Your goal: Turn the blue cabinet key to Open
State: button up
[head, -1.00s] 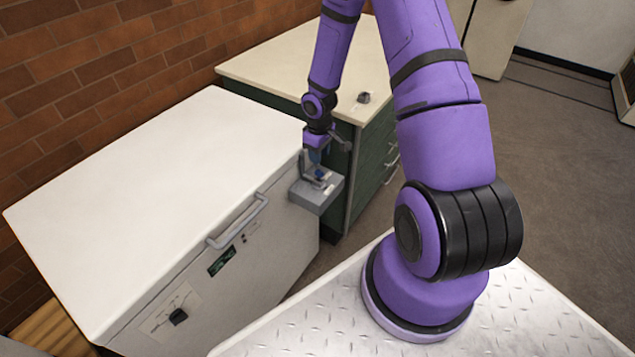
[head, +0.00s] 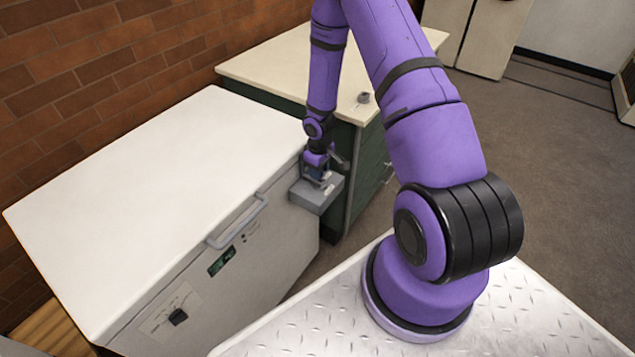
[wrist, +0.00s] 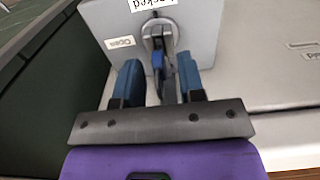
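The grey lock box (head: 316,196) is fixed to the front of the white cabinet, at its right end. In the wrist view the box face (wrist: 195,35) carries an "Open" label (wrist: 121,42) at left and an upside-down "Locked" label (wrist: 150,4) at the top. The blue key (wrist: 158,62) sits at a round metal lock (wrist: 160,38) on this face. My gripper (wrist: 160,75) is open, with its two blue fingers on either side of the key and visible gaps to both. In the head view my gripper (head: 318,172) is just above the box, and the key is largely hidden.
The white cabinet (head: 150,170) has a grey bar handle (head: 238,222), a small display (head: 222,261) and a black knob (head: 178,316). A green drawer unit (head: 368,165) with a cream top stands close beside the box. A small dark item (head: 363,98) lies on that top.

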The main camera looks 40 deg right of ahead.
grip_shut()
jog(key=n, duration=0.4)
jog(key=shift+n, duration=1.5)
jog(key=shift+n, duration=0.6)
jog(key=n, duration=0.5)
jog(key=shift+n, duration=0.3)
